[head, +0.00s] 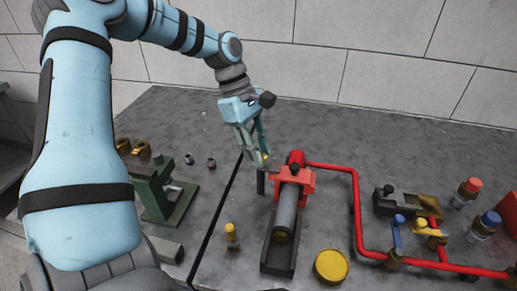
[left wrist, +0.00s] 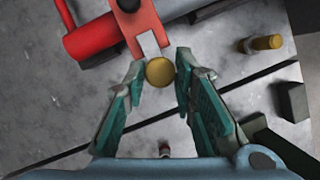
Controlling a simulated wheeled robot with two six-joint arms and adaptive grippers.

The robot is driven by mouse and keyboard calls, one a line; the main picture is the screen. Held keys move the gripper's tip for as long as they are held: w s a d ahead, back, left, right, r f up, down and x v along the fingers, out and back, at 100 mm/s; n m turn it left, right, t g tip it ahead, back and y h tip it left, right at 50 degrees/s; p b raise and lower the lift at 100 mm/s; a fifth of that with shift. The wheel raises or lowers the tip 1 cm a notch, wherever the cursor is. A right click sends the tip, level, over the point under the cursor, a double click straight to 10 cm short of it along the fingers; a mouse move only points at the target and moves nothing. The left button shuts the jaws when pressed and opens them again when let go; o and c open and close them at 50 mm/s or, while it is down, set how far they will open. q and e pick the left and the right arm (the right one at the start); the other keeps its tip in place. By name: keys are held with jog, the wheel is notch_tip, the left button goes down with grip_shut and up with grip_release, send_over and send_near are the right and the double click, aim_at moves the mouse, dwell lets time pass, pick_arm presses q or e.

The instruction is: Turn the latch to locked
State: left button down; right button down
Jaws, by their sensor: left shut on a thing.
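The latch shows in the left wrist view as a pale metal bar (left wrist: 149,45) coming out of a red bracket (left wrist: 133,22), with a round brass knob (left wrist: 159,72) at its end. In the head view the red bracket (head: 305,181) sits on the grey cylinder unit, and the knob is mostly hidden by the fingers. My left gripper (head: 260,160) reaches down from above at the bracket's left, its green-padded fingers shut on the brass knob. My right gripper is not in view.
A red pipe (head: 356,205) runs from the unit to the right and along the front. A yellow round cap (head: 331,266) and a small yellow-topped plug (head: 231,236) stand near the front. A green stand (head: 157,190) is at left. The back of the table is clear.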

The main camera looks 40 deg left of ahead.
pick_arm(q)
jog(key=c, duration=1.3)
grip_release()
jog(key=shift+c, duration=0.2)
jog(key=v, duration=1.2)
jog(key=shift+d, duration=0.1)
